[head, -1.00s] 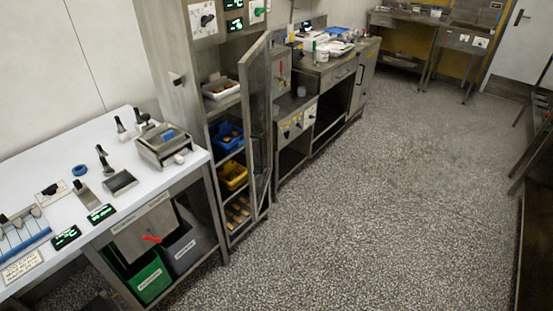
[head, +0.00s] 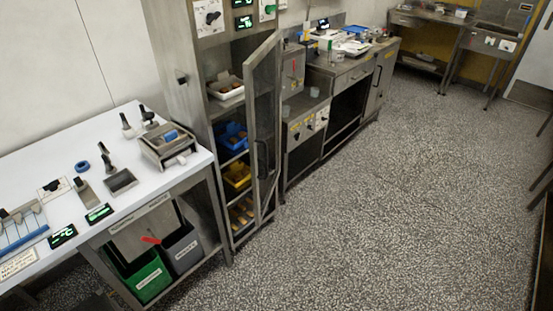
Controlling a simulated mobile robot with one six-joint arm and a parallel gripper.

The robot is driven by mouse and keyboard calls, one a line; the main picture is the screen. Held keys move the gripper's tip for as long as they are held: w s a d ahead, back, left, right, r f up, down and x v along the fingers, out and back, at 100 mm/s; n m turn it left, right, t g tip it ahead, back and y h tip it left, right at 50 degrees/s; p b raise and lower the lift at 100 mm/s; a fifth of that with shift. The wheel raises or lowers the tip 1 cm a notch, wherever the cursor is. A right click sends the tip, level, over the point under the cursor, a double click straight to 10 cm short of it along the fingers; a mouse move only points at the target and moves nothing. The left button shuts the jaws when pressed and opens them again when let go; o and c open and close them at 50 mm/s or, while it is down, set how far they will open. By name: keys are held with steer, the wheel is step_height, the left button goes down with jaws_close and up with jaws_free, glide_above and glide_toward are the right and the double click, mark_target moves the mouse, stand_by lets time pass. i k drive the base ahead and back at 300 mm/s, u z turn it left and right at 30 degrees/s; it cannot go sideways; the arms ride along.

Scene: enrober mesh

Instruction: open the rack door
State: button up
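The rack (head: 182,110) is a tall grey metal cabinet standing against the wall, left of centre in the head view. Its glazed, metal-framed door (head: 264,110) stands swung out from the front, so the shelves show. A dark vertical handle (head: 262,158) is on the door. The shelves hold a white tray (head: 226,88), a blue bin (head: 232,137), a yellow bin (head: 237,176) and, at the bottom, several yellow-brown items. My gripper is not in the view, so its state does not show.
A white-topped table (head: 130,200) with tools stands left of the rack, with a green bin (head: 142,275) and a grey bin (head: 181,246) beneath. A metal counter (head: 345,75) runs along the wall beyond the door. The speckled floor (head: 400,200) is clear.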

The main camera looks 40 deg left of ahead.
mark_target(251, 63)
steer(key=i, duration=0.65)
steer(key=u, duration=3.35)
steer(key=i, duration=0.1)
steer(key=z, duration=2.75)
steer(key=k, duration=0.15)
steer(key=u, duration=2.8)
steer(key=i, duration=0.2)
steer(key=u, duration=0.05)
